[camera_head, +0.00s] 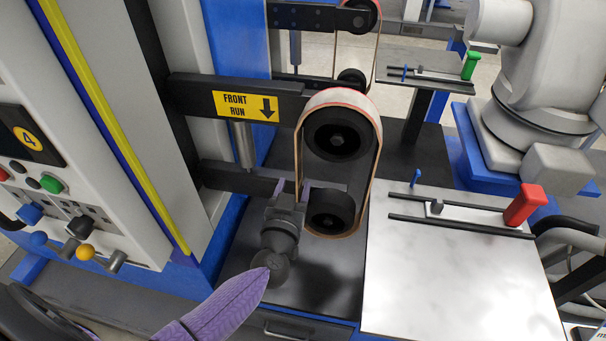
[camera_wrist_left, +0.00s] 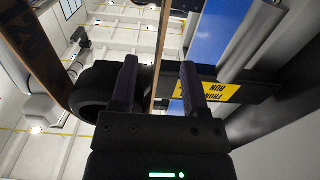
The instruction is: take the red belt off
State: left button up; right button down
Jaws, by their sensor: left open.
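The belt (camera_head: 338,97), pale tan with a red edge line, runs around a black upper pulley (camera_head: 343,138) and a black lower pulley (camera_head: 330,209). My left gripper (camera_head: 297,190) is at the belt's left strand, between the two pulleys in height. In the left wrist view, the two fingers of the gripper (camera_wrist_left: 158,66) are apart, and a thin belt strand (camera_wrist_left: 159,42) shows between them, seen edge-on. I cannot tell whether a finger touches it. The wider strand of the belt (camera_wrist_left: 35,50) passes on the left. My right gripper is not in view.
A black bar with a yellow FRONT RUN sign (camera_head: 245,105) holds the upper pulley. A white-topped table (camera_head: 450,270) with a red-handled slide (camera_head: 524,204) stands on the right. A control panel (camera_head: 60,190) is on the left. A second belt station (camera_head: 352,50) stands behind.

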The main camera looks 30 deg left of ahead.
aim_at(299, 171)
pick_arm(q)
jog(key=x, duration=0.4)
jog(key=shift+w, duration=0.1)
jog(key=shift+w+a, duration=0.15)
jog(key=shift+w, duration=0.35)
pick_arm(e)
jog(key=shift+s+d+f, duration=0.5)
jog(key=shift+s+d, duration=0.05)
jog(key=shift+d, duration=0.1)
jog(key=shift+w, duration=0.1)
pick_arm(q)
jog(key=shift+c, duration=0.7)
jog(key=c, duration=0.4)
grip_shut()
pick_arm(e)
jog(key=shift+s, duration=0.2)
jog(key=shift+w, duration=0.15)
